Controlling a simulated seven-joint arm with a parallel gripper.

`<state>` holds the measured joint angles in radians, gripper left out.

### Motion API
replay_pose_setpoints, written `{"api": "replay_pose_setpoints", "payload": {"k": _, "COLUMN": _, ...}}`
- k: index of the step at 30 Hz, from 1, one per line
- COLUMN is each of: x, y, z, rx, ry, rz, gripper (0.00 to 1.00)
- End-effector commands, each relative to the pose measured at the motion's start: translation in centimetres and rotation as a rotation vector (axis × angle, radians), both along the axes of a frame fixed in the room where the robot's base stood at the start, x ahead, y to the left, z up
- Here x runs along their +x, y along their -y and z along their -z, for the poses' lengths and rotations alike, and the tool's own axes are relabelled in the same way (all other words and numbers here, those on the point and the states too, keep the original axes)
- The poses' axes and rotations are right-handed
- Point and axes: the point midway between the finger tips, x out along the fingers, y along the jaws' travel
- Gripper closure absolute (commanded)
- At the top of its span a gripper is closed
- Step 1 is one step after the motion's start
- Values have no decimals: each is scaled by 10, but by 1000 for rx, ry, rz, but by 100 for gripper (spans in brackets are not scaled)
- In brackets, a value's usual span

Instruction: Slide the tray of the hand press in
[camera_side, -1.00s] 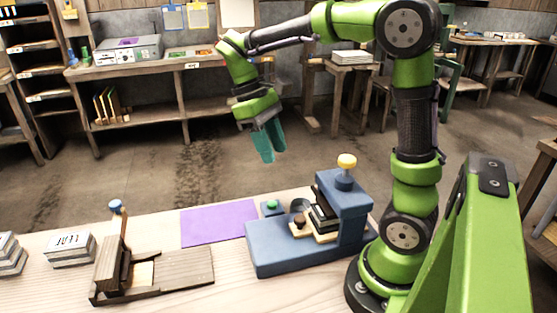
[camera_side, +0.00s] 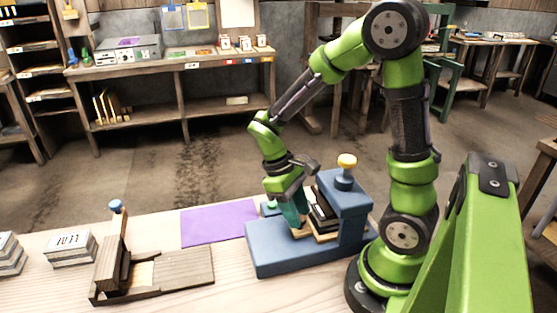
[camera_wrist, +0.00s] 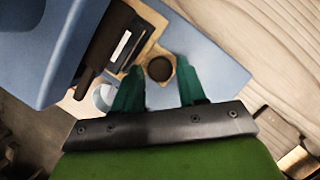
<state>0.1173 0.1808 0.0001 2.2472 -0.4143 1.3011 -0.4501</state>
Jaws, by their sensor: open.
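In the side view my gripper (camera_side: 294,222) is low over the press base and hides the tray's knob. Whether the fingers touch the knob I cannot tell.
A purple sheet (camera_side: 218,222) lies left of the press. A wooden hinged frame (camera_side: 150,272) and stacked boxes (camera_side: 70,249) are further left. The table front is bare.

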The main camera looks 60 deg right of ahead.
Motion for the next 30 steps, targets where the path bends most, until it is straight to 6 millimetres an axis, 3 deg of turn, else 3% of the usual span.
{"api": "replay_pose_setpoints", "payload": {"k": 11, "x": -3, "y": 0, "z": 6, "rx": 0, "ry": 0, "rz": 1, "gripper": 59}}
{"api": "replay_pose_setpoints", "payload": {"k": 19, "x": -2, "y": 0, "z": 5, "rx": 0, "ry": 0, "rz": 1, "gripper": 100}}
{"api": "replay_pose_setpoints", "payload": {"k": 30, "x": -12, "y": 10, "z": 5, "rx": 0, "ry": 0, "rz": 3, "gripper": 100}}
